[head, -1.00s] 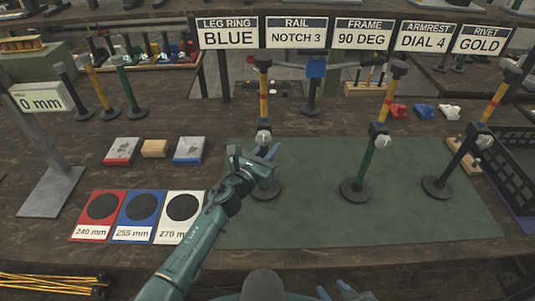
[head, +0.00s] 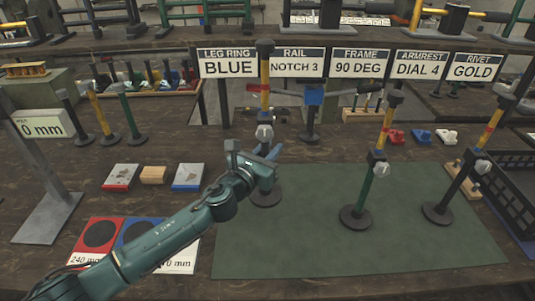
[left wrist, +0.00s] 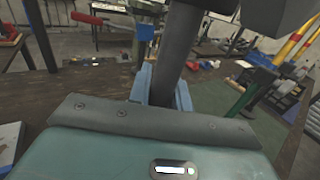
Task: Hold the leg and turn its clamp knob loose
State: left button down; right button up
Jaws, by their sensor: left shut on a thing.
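The held leg (head: 265,97) has a yellow upper tube with a red band, a dark top block and a round dark foot (head: 266,195). It stands upright, and its foot appears raised off the green mat. Its pale clamp knob (head: 264,132) sits just above my left gripper (head: 269,153). That gripper is shut on the dark lower tube. The left wrist view shows this tube (left wrist: 177,55) between the blue fingers. My right gripper is out of view.
Two more legs stand on the green mat (head: 300,250), one with a green lower tube (head: 366,192) and one dark (head: 455,188). A black crate (head: 515,190) is at the right. Small blocks and coloured gauge cards lie at the left. Signs stand behind.

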pick_arm(q)
jog(key=shift+s+a+f, duration=0.1)
jog(key=shift+f, duration=2.1)
jog(key=shift+s+a+f, duration=0.1)
jog(key=shift+f, duration=2.25)
jog(key=shift+f, duration=0.1)
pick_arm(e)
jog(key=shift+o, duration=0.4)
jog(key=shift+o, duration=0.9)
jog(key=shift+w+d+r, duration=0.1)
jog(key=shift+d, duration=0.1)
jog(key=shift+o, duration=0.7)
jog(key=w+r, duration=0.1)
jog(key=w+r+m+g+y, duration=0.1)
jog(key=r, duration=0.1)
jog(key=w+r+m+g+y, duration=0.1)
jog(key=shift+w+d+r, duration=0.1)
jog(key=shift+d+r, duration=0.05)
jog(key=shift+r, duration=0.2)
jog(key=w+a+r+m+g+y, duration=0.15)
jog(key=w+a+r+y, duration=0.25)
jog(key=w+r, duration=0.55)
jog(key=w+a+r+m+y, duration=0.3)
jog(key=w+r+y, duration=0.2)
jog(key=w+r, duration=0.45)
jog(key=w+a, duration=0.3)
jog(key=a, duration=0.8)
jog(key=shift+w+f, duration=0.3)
